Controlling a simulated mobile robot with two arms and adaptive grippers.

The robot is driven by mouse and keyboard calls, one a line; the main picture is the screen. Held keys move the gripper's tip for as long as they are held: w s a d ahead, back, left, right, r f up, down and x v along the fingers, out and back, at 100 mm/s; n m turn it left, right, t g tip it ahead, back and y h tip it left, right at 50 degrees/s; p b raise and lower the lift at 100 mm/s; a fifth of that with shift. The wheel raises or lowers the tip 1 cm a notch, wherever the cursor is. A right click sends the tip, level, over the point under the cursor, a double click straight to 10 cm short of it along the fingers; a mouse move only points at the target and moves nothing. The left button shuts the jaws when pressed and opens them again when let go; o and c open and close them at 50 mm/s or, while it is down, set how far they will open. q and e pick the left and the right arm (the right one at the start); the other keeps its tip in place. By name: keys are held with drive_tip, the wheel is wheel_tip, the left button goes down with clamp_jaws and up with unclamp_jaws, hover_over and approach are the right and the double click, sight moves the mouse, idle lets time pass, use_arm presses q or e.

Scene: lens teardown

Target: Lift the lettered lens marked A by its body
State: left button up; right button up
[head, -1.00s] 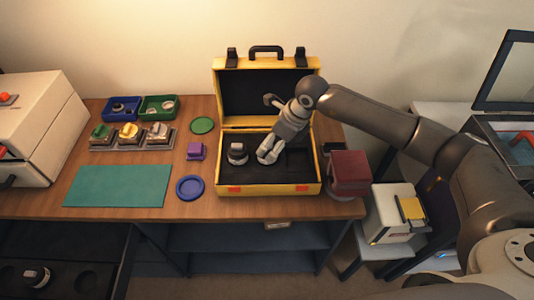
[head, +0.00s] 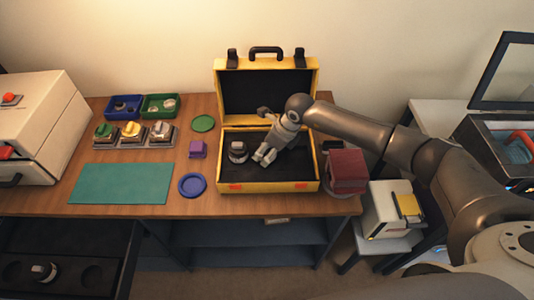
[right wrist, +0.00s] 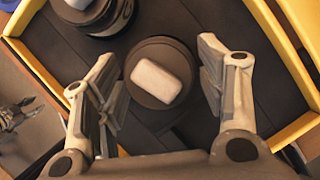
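My right gripper (head: 264,157) is inside the open yellow case (head: 265,186), fingers pointing down. In the right wrist view it (right wrist: 160,90) is open, with one finger on each side of a dark round lens (right wrist: 148,97) with a blank-looking pale label on top; gaps show on both sides. No letter is readable there. That lens is hidden by the gripper in the head view. A second dark lens (head: 238,154) stands in the case to the left; it also shows at the top left of the wrist view (right wrist: 98,18). My left gripper is not in view.
The case's raised lid (head: 266,92) stands behind the gripper. A blue ring (head: 192,187), purple block (head: 198,149) and green disc (head: 204,123) lie left of the case. A dark red box (head: 346,171) stands close on its right. Another lens (head: 43,272) sits in the lower-left drawer.

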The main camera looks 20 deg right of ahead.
drive_tip(key=c, duration=0.5)
drive_tip(key=shift+w+r, duration=0.1)
drive_tip(key=shift+c, duration=0.3)
drive_tip(key=shift+r, duration=0.1)
